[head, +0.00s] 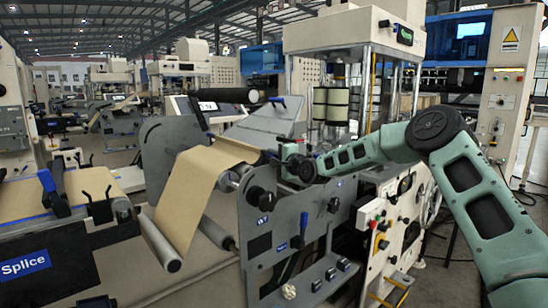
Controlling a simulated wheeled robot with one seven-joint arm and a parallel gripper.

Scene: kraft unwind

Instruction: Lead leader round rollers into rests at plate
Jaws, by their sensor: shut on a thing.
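The brown kraft leader (190,190) rises as a wide sheet from the lower front roller (160,246), then bends back over the top of the unwind stand. Its far right end reaches the area of my gripper (271,156), which is at the inner edge of the stand's grey side plate (290,230). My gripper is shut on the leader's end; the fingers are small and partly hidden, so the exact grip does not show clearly. Another roller end (228,181) shows beside the sheet, near the side plate. The rests cannot be made out.
A splice table (60,190) with brown paper and upright black holders stands at left. A black roll (225,95) is above the stand. A cream press (350,30) stands behind.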

